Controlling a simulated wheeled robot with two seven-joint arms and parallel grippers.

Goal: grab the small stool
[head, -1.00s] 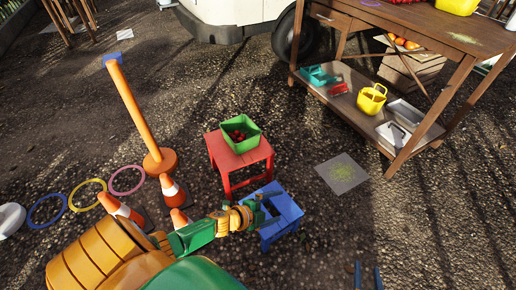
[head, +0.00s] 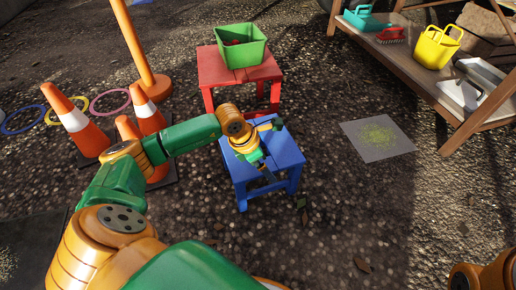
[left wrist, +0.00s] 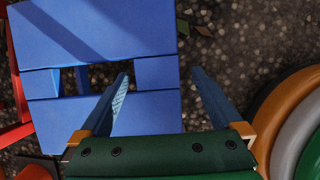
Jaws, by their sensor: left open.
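The small blue stool (head: 285,155) stands upright on the ground in front of the red stool, with a slot in its seat. My left gripper (head: 268,172) is over the seat in the head view. In the left wrist view the left gripper (left wrist: 165,88) is open and empty, pointing at the blue stool (left wrist: 105,30). One finger overlaps the seat beside the slot, the other is past the seat's right edge, over the ground. I cannot tell whether a finger touches the stool. My arm hides part of the seat. My right gripper is not in view.
The red stool (head: 215,68) behind bears a green crate (head: 240,54). Traffic cones (head: 75,122) and an orange post (head: 133,45) stand left. A wooden shelf (head: 410,65) with baskets is at the right. A speckled mat (head: 355,132) lies on open ground between.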

